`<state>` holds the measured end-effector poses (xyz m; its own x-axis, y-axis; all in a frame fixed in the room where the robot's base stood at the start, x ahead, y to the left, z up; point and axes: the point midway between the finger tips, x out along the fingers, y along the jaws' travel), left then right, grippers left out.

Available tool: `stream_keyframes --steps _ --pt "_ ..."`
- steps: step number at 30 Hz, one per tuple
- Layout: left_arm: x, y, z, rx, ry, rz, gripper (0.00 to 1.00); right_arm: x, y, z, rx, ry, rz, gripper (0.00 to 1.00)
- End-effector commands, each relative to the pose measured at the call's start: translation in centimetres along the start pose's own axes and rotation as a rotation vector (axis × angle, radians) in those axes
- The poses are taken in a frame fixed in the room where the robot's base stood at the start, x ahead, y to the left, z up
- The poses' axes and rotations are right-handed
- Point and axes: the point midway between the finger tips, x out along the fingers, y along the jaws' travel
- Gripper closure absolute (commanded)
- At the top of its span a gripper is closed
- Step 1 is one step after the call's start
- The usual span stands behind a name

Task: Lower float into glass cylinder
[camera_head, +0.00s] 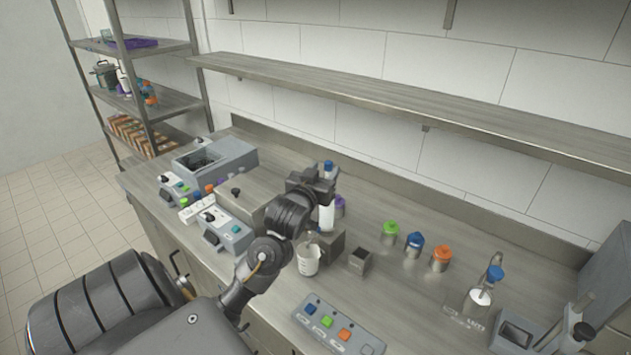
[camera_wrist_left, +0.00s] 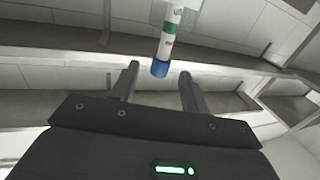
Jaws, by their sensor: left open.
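My left gripper (camera_head: 326,186) is over the bench, beside a slim upright tube-like piece (camera_head: 327,217) with a white body and blue top, which I take for the float. In the left wrist view the open fingers (camera_wrist_left: 158,88) reach toward its blue end (camera_wrist_left: 160,68). Its white and green body runs out of the top of that view. I cannot tell if the blue end lies between the fingertips or beyond them. A clear, pale marked vessel (camera_head: 308,262) stands below the gripper, perhaps the glass cylinder. The gripper partly hides this area. My right gripper is not seen.
Jars with green (camera_head: 390,228), blue (camera_head: 415,240) and orange (camera_head: 442,252) lids stand to the right. A small dark open box (camera_head: 359,262) is near the vessel. A button panel (camera_head: 338,330) lies in front. A blue-topped glass bottle (camera_head: 478,300) stands further right.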

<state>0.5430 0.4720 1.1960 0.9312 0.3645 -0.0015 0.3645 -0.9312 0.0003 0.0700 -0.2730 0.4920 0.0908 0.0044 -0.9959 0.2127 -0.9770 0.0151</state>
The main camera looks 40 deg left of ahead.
Motion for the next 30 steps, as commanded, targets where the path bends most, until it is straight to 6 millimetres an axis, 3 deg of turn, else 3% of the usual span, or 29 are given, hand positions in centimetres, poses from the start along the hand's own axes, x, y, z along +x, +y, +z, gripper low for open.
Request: stream_keyframes --steps 6,12,26,30 --pt "-4.5 0.0 0.4 -0.003 0.001 0.001 0.54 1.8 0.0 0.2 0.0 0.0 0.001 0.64" --pt "-6.9 0.1 0.2 0.0 0.0 0.001 0.54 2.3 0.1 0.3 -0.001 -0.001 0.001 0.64" --pt "-7.5 0.0 0.1 0.0 -0.001 0.001 0.54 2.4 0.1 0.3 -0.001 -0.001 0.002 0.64" --pt "-7.8 0.6 1.5 0.011 -0.044 0.015 0.54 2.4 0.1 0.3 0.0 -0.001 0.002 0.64"
